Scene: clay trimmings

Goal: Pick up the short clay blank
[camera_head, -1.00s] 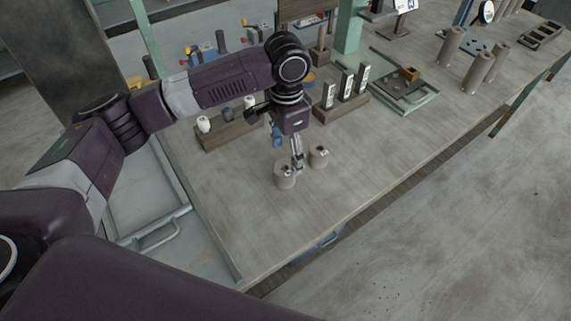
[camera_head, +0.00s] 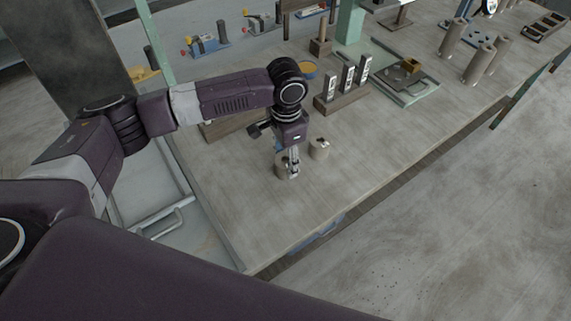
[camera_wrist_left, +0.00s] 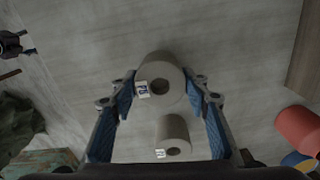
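Two short grey-brown clay blanks, each a cylinder with a hole in its top, stand on the bench. The front-left blank (camera_head: 283,173) is partly hidden by my left gripper (camera_head: 291,164); the other blank (camera_head: 319,149) stands apart, behind it to the right. In the left wrist view, my left gripper (camera_wrist_left: 159,92) has its blue-padded fingers spread on either side of the larger-looking blank (camera_wrist_left: 163,67), which bears a small white label. Contact is not clear. The smaller-looking blank (camera_wrist_left: 173,133) shows lower between the fingers. My right gripper is out of view.
A wooden block with upright labelled pieces (camera_head: 343,102) stands behind the blanks. A green-edged tray (camera_head: 407,88) and several taller cylinders (camera_head: 479,66) are further right. The bench (camera_head: 310,205) is clear in front of the blanks.

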